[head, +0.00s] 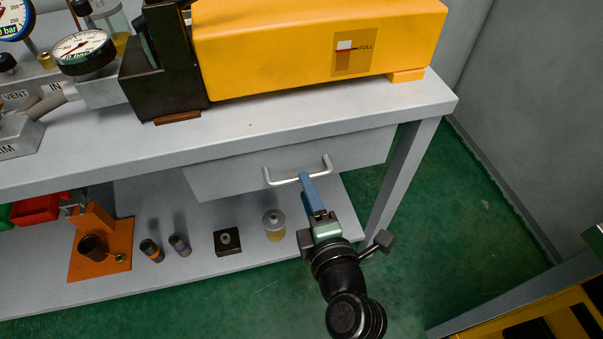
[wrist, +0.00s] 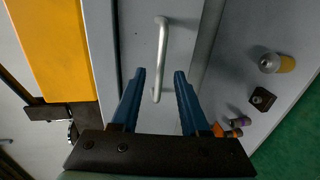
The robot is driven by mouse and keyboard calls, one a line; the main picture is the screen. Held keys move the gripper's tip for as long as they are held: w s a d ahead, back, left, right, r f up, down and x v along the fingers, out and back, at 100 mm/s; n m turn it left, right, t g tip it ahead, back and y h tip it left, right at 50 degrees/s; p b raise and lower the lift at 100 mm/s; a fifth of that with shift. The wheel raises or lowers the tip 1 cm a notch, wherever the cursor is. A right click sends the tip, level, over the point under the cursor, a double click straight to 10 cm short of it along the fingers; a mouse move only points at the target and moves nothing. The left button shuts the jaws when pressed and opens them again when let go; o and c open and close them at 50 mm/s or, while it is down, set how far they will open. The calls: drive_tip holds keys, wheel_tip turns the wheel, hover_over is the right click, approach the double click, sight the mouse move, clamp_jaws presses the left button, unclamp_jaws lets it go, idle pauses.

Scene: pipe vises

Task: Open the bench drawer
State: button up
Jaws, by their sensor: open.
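The bench drawer (head: 232,176) has a plain light grey front and sits close under the bench top, with no opening visible above it. Its silver bow handle (head: 283,182) stands out from the front and also shows in the wrist view (wrist: 161,50). My gripper (head: 305,178) is at the handle, with its blue fingers overlapping the bar in the head view. In the wrist view my gripper (wrist: 160,72) is open, and the handle's lower part lies between the two fingertips, with a gap on each side. I cannot tell whether the fingers reach past the bar.
The bench top (head: 290,115) overhangs the drawer and carries a yellow machine (head: 290,50) and gauges. A lower shelf (head: 200,275) holds an orange vise (head: 98,240) and several small parts. A bench leg (head: 402,180) stands right of the drawer. Green floor is free in front.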

drive_tip(key=shift+x, duration=2.15)
clamp_jaws()
